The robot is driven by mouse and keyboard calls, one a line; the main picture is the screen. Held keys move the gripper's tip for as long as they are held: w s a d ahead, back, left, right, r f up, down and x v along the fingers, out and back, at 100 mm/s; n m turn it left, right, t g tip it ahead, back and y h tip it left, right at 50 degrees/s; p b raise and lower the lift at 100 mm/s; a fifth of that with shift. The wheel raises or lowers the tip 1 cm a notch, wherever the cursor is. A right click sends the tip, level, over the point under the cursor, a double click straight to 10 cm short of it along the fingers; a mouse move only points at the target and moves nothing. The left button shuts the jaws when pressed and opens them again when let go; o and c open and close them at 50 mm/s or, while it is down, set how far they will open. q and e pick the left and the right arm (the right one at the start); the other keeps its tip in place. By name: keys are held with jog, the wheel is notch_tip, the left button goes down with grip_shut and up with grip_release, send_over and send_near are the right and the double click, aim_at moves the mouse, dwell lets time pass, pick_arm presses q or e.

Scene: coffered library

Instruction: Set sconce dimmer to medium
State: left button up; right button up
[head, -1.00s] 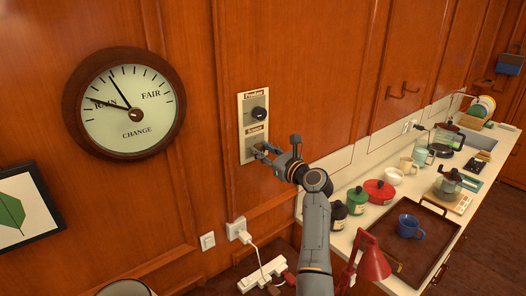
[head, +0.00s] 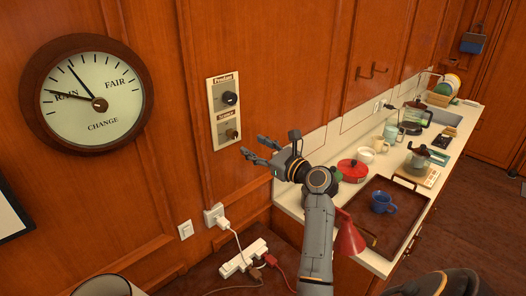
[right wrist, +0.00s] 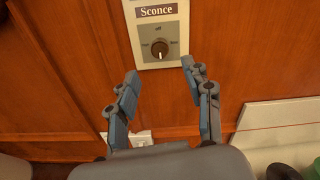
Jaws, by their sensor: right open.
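The dimmer panel (head: 224,112) is a pale plate on the wood wall with an upper knob labelled Pendant (head: 229,98) and a lower sconce knob (head: 232,134). In the right wrist view the dark sconce knob (right wrist: 160,49) sits under the word "Sconce". A light mark on its face points roughly straight down. "Off" is printed above it; the small side labels are hard to read. My right gripper (head: 260,151) is open and empty, to the right of and below the sconce knob, clear of it. In the wrist view its fingers (right wrist: 158,82) spread below the knob. My left gripper is out of view.
A round dial (head: 87,94) hangs left of the panel. A wall outlet (head: 214,216) with a white plug and a power strip (head: 243,257) lie below. The counter at right holds a red pot (head: 352,170), a tray with a blue mug (head: 383,202) and a red lamp (head: 347,236).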

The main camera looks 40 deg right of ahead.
jog(key=s, duration=0.2)
jog(key=shift+s+d, duration=0.1)
jog(key=shift+s, duration=0.3)
